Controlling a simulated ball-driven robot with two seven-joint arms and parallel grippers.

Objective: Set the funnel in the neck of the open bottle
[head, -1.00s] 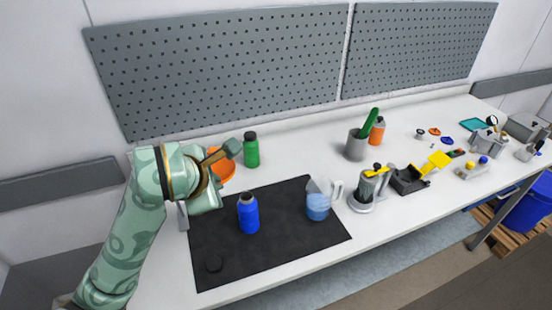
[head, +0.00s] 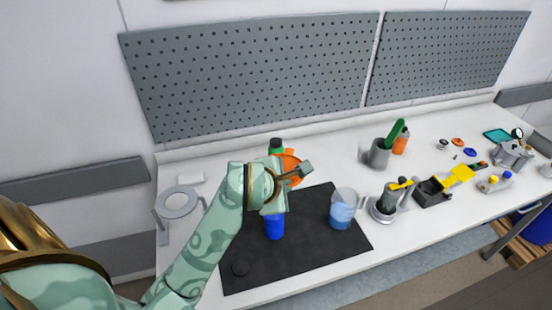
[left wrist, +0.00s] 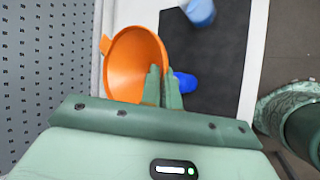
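The orange funnel (head: 291,158) is in my left gripper (head: 303,172), held in the air above the back part of the dark mat. In the left wrist view the wide mouth of the funnel (left wrist: 128,62) shows, with its rim at the close-set fingers (left wrist: 163,86). The blue bottle (head: 275,228) stands upright on the mat, below the gripper; its neck is hidden behind my arm. Part of the blue bottle (left wrist: 187,82) shows just right of the fingers in the left wrist view. The funnel and bottle look apart. My right gripper is not in view.
A green bottle (head: 276,145) stands behind the funnel. A clear jug with blue liquid (head: 342,214) stands right on the mat (head: 300,250).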

